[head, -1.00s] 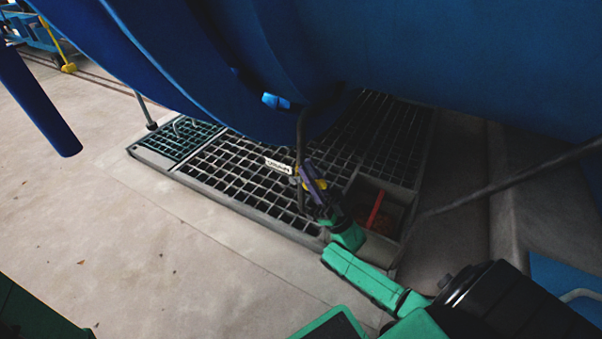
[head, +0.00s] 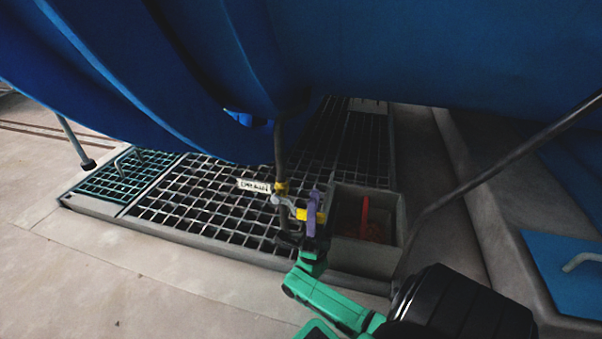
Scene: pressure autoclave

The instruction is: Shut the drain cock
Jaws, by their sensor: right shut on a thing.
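The drain cock (head: 281,200) sits on a dark pipe that hangs from the blue vessel above the floor grating. A yellow band is at its top, and a yellow lever (head: 303,214) points right, roughly across the pipe. My right gripper (head: 312,212), with purple fingers on a green and dark arm from the bottom right, is shut on the lever's outer part. The fingers hide the lever's end. A white label tag (head: 254,186) is beside the pipe. My left gripper is out of view.
The blue vessel (head: 380,50) overhangs the grating (head: 200,196). A concrete sump box (head: 380,257) with a red upright piece (head: 364,216) stands close right of my right gripper. A dark slanting rod (head: 490,175) is farther right. Open floor lies at lower left.

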